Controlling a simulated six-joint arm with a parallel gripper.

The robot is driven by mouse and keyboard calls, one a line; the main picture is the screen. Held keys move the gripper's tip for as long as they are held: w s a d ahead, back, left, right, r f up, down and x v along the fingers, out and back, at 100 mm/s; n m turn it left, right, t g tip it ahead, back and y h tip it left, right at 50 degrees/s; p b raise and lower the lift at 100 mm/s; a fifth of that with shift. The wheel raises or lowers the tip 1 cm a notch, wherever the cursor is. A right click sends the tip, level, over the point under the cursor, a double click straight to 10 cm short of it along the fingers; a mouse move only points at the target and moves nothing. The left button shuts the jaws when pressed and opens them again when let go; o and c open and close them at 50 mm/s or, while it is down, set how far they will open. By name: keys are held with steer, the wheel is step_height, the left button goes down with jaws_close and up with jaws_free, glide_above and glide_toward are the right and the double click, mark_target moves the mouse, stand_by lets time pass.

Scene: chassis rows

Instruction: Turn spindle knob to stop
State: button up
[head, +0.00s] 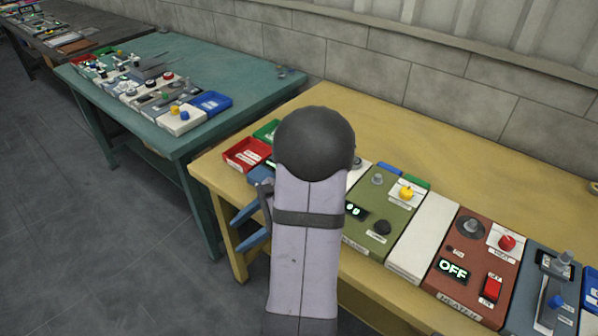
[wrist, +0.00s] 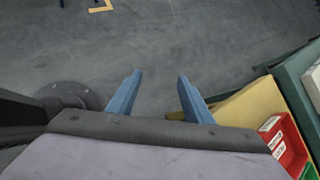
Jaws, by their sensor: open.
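I cannot tell which knob is the spindle knob; most labels are too small to read, and my arm hides part of the panel row. The green panel (head: 365,214) carries a black knob (head: 382,228), a yellow knob (head: 406,193) and a lit display. The red-brown panel (head: 448,246) carries a red knob (head: 507,243), a red switch (head: 492,288) and a display reading OFF. My gripper (head: 236,236) is open, off the yellow table's left front edge and away from the knobs. In the wrist view its blue fingers (wrist: 160,76) are apart, with only floor between them.
The yellow table (head: 410,130) holds the panels, a blank white block (head: 423,236) and a red bin (head: 246,154). A blue-grey panel (head: 545,290) stands at right. A green table (head: 130,87) with more panels stands left. The yellow table's back is mostly clear.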

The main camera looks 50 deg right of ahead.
steer(key=d+m+t, duration=0.1)
steer(key=d+m, duration=0.1)
steer(key=d, duration=0.1)
steer(key=d+r+m+t+h, duration=0.1)
steer(key=d+m, duration=0.1)
steer(key=d, duration=0.2)
steer(key=s+d+r+m+t+p, duration=0.1)
steer(key=d, duration=0.2)
steer(key=shift+s+d+r+m+t+h, duration=0.1)
steer(key=shift+d+m+t+h, duration=0.05)
steer(key=shift+m+t+h, duration=0.2)
steer(key=s+d+m+t+h, duration=0.1)
steer(key=d+m, duration=0.1)
steer(key=d, duration=0.2)
steer(key=s+d+r+m+t+h, duration=0.1)
steer(key=s+d+m+h, duration=0.1)
steer(key=d, duration=0.2)
steer(key=s+d+r+m+t+h+p, duration=0.1)
steer(key=s+d+m, duration=0.1)
steer(key=d, duration=0.2)
steer(key=shift+s+d+r+m+t, duration=0.1)
steer(key=shift+s+m+t, duration=0.1)
steer(key=shift+m+t, duration=0.05)
steer(key=shift+p+x, duration=0.75)
steer(key=shift+x, duration=3)
steer(key=c, duration=1.1)
